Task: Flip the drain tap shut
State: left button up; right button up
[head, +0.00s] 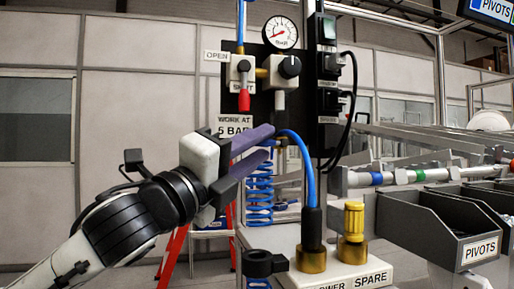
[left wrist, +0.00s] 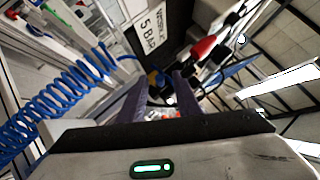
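A tap with a red lever (head: 244,100) is on the dark air panel, between an OPEN label and a SHUT label. The lever hangs straight down, over the SHUT label. A red lever (left wrist: 203,48) also shows in the left wrist view. No label reads drain, so I cannot tell whether this is the drain tap. My left gripper (head: 270,142) is open, below and right of the red lever, near the blue hose. It also shows in the left wrist view (left wrist: 161,76), with a small yellow and blue part beyond the fingertips. I cannot tell whether the fingers touch anything.
A regulator with a black knob (head: 289,67) and a pressure gauge (head: 280,32) are above the gripper. A blue hose (head: 308,165) runs down to a brass socket beside a yellow SPARE plug (head: 354,220). Grey bins (head: 440,235) stand at right.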

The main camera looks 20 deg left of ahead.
pick_arm(q)
jog(key=b+v, duration=0.1)
jog(key=v, duration=0.9)
jog(key=shift+b, duration=0.3)
jog(key=shift+s+f, duration=0.1)
jog(key=shift+s, duration=0.05)
